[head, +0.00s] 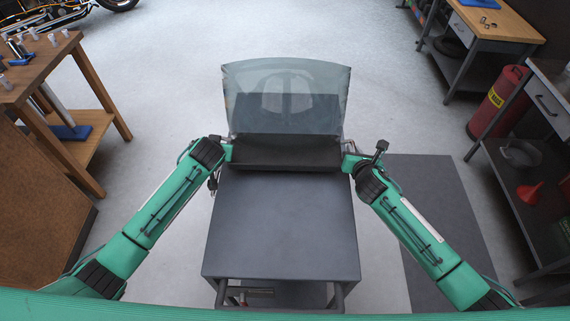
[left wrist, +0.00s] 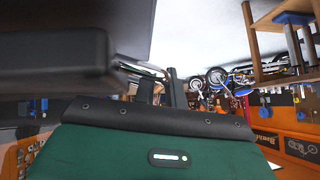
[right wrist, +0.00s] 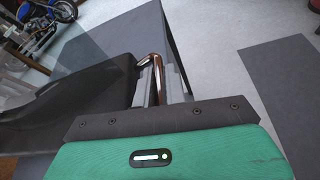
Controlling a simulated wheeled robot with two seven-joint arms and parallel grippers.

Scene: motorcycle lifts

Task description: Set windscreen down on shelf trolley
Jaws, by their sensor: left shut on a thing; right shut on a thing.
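The windscreen (head: 240,80) is a clear, bluish tinted sheet standing upright on a dark base (head: 285,153), in the head view's upper middle. It is over the far part of the grey shelf trolley (head: 283,225); I cannot tell whether its base touches the top. My left gripper (head: 229,151) is at the base's left end and my right gripper (head: 349,157) at its right end, both shut on the windscreen. In the right wrist view, the fingers (right wrist: 163,88) close around a metal bar beside the dark base (right wrist: 85,85). The left wrist view shows the base (left wrist: 50,58) close up.
The near part of the trolley top is empty. A wooden bench (head: 30,70) stands at left. At right are a red cylinder (head: 497,102) and a metal workbench (head: 548,95). A dark mat (head: 440,200) lies on the floor right of the trolley.

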